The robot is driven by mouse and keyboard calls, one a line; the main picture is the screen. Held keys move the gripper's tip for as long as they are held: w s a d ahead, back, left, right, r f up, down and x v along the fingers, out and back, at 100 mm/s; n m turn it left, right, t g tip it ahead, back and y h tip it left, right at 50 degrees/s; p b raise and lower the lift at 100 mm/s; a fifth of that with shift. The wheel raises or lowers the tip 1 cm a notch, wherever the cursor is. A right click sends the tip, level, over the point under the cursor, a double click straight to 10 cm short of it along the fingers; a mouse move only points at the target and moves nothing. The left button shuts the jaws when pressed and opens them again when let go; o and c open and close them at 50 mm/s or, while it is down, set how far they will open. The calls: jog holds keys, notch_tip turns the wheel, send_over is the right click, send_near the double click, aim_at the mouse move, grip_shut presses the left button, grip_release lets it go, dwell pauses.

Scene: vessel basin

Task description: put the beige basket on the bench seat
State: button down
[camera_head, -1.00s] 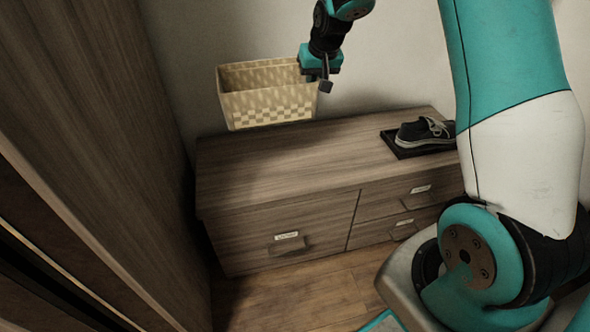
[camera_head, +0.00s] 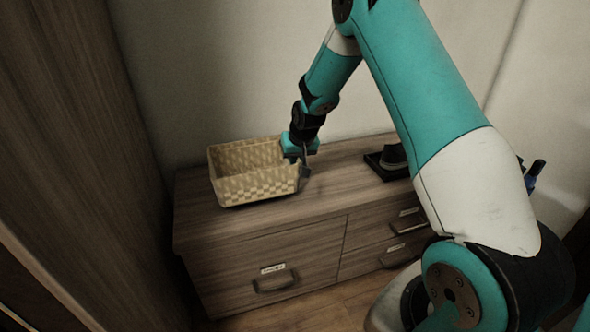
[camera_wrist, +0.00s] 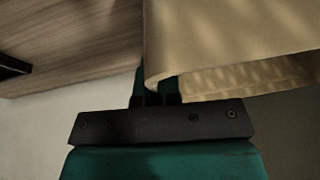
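The beige woven basket (camera_head: 255,186) is upright over the left part of the wooden bench seat (camera_head: 335,186). Its base looks at or very near the seat surface; I cannot tell for sure whether it bears its full weight there. My gripper (camera_head: 304,168) is at the basket's right side, shut on its wall. In the wrist view the fingers (camera_wrist: 158,88) pinch the edge of the basket (camera_wrist: 235,40), which fills the upper right. The fingertips are partly hidden by the basket wall.
A dark shoe (camera_head: 393,157) sits on a black tray (camera_head: 374,162) to the right on the bench, partly behind my arm. Drawers with handles (camera_head: 275,281) form the bench front. A tall wooden panel (camera_head: 75,150) stands at left, and a wall is behind.

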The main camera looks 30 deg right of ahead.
jog(key=shift+f+b, duration=0.3)
jog(key=shift+f, duration=1.4)
jog(key=c, duration=1.3)
grip_release()
jog(key=shift+c, duration=0.2)
